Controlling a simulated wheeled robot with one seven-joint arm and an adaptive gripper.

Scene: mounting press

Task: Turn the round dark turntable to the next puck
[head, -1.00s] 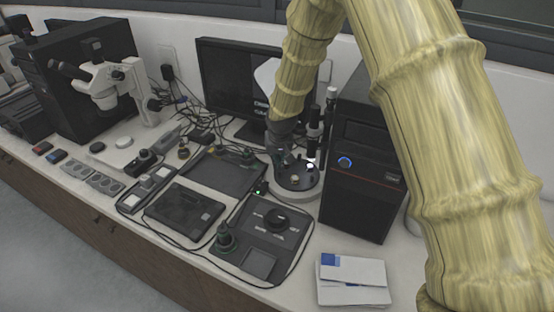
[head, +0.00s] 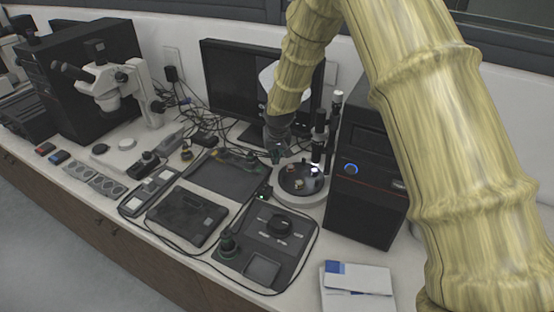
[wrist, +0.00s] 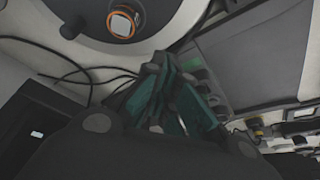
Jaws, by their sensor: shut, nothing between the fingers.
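The round dark turntable (head: 296,191) sits on a white round base in front of the monitor, with small pucks on it. In the wrist view, the dark turntable (wrist: 90,35) fills the upper left. One puck (wrist: 122,22) there has an orange ring and a pale square centre. My gripper (head: 277,157) is at the left rear rim of the turntable in the head view. In the wrist view, its teal fingers (wrist: 172,98) are together and empty, beside the turntable and apart from the puck. Whether they touch the rim cannot be told.
A dark upright post (head: 319,135) stands at the turntable's rear. A black computer tower (head: 365,180) stands close on the right. A control box with a knob (head: 280,227) lies in front, a dark flat pad (head: 225,173) to the left. Cables run across the bench.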

